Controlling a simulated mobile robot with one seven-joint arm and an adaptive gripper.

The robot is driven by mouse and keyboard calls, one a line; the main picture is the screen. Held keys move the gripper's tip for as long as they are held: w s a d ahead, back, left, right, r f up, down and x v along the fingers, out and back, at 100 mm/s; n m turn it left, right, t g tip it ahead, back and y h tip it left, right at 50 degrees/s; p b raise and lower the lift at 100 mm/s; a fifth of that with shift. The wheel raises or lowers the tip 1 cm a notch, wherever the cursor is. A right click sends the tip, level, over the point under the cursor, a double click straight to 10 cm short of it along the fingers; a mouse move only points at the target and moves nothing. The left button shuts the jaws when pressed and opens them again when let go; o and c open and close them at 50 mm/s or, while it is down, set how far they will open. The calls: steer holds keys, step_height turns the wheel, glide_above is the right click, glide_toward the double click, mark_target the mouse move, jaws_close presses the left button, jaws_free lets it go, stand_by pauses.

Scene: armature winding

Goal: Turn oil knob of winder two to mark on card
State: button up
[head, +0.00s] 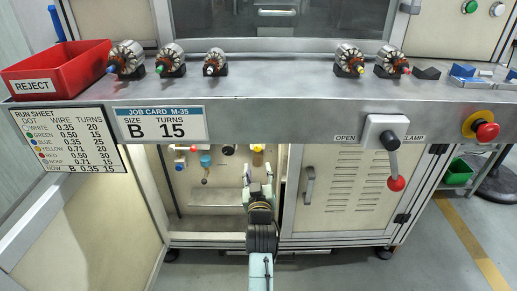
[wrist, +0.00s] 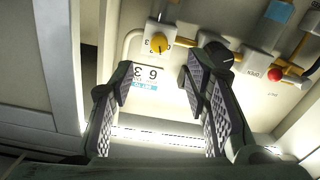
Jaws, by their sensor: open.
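A yellow knob (wrist: 158,44) with a dark pointer line sits on the pale panel in the wrist view. A white card or scale (wrist: 147,76) with large figures and a small blue-green label lies just below it in the picture; a mark cannot be made out. My gripper (wrist: 155,88) is open and empty, its two pads apart on either side of the card, with the knob beyond the tips. In the head view my gripper (head: 256,183) reaches into the open lower bay of the bench. Which winder the knob belongs to cannot be told.
In the wrist view a red knob (wrist: 275,75), yellow pipes and a blue-topped fitting (wrist: 279,12) lie to the right. In the head view a closed vented door (head: 345,190) bounds the bay's right, and the metal bench edge (head: 270,123) hangs above.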

mark_target(258, 149)
steer(key=w+p, duration=0.1)
steer(key=w, duration=0.9)
steer(key=shift+w, duration=0.15)
steer(key=shift+c, duration=0.2)
jaws_close()
